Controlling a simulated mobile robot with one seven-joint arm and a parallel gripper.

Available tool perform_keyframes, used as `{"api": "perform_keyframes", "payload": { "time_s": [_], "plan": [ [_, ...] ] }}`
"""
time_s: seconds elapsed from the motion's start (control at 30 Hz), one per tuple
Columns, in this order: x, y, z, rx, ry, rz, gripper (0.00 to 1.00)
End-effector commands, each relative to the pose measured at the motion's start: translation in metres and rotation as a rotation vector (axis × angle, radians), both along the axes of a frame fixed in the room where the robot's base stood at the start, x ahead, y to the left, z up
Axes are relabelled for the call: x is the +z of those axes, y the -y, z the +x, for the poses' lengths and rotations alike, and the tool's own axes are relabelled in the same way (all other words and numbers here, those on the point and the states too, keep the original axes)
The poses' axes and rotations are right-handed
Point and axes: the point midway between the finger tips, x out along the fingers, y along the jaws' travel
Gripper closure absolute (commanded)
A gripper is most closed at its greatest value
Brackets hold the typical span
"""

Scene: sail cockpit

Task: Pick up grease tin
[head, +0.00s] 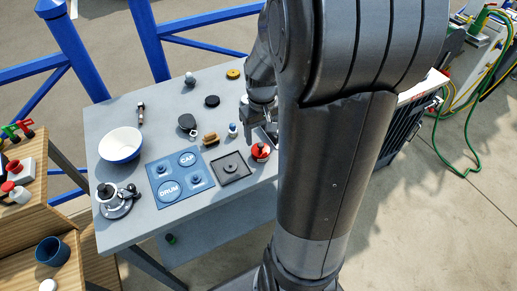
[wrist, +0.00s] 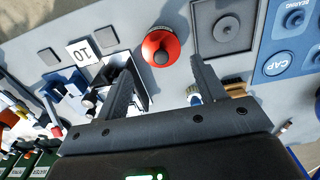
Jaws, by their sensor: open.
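My gripper (head: 258,128) is low over the table, close behind the red container. In the wrist view my gripper (wrist: 162,72) has its two fingers spread with nothing between them. My arm hides the table's right part in the head view.
The dark square tray (head: 243,174) and a blue board marked DRUM and CAP (head: 163,203) lie left of it. A brown brush (head: 211,139), a small white-and-blue bottle (head: 233,131) and a white bowl (head: 121,158) stand nearby. Blue railings (head: 150,40) run behind the table.

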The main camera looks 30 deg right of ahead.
Motion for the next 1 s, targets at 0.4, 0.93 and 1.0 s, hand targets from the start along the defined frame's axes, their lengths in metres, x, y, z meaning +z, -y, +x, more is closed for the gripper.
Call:
{"api": "perform_keyframes", "payload": {
  "time_s": [0.4, 0.93, 1.0],
  "plan": [
    [-0.044, -0.001, 0.0, -0.001, -0.003, 0.001, 0.36],
    [-0.072, -0.001, 0.002, -0.001, 0.001, -0.001, 0.37],
    [-0.072, -0.001, 0.002, -0.001, 0.001, -0.001, 0.43]
  ]
}}
